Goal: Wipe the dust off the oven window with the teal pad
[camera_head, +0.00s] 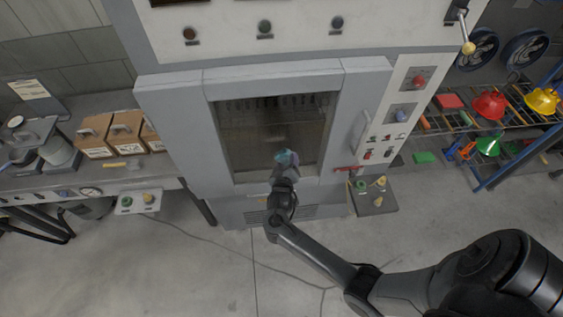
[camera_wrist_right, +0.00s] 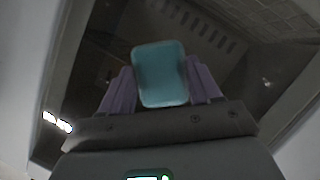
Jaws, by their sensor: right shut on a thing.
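The oven is a large grey cabinet with a dark window (camera_head: 262,125) in its front door. My right gripper (camera_head: 285,162) is in front of the lower right part of the window. It is shut on the teal pad (camera_head: 284,156). In the right wrist view the teal pad (camera_wrist_right: 160,74) sits between the two purple fingers, with the dark window (camera_wrist_right: 225,50) behind it. I cannot tell whether the pad touches the glass. A faint pale smudge shows on the window near the pad; other dust is hard to make out. My left gripper is not in view.
A door handle (camera_head: 361,130) stands out right of the window. A small grey stand (camera_head: 373,197) with knobs is at the lower right. Cardboard boxes (camera_head: 110,134) sit on the left bench. A shelf (camera_head: 478,137) with coloured hoods stands at right. A cable crosses the open floor (camera_head: 180,270).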

